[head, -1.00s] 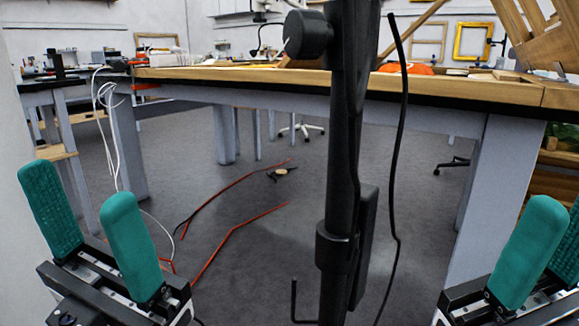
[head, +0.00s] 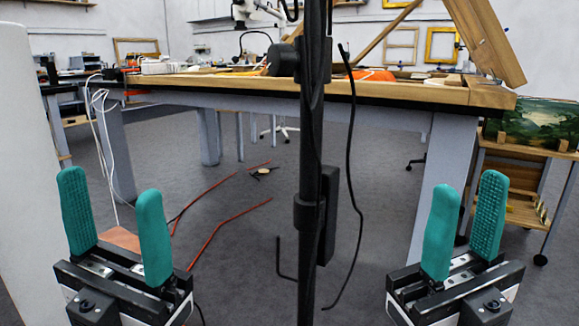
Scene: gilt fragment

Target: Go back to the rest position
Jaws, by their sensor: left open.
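My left gripper (head: 114,225) is at the lower left of the head view. Its two teal fingers stand upright and apart, with nothing between them. My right gripper (head: 465,228) is at the lower right. Its two teal fingers are also apart and the gap between them is empty. Both grippers are in front of the workbench, below its top, and touch nothing that I can see.
A large wooden-topped workbench (head: 398,92) with grey legs spans the view ahead. A black stand (head: 310,180) with a hanging cable rises in front of it. Red cables (head: 222,230) lie on the floor. A wooden cart (head: 518,180) with a landscape painting (head: 541,125) stands at right.

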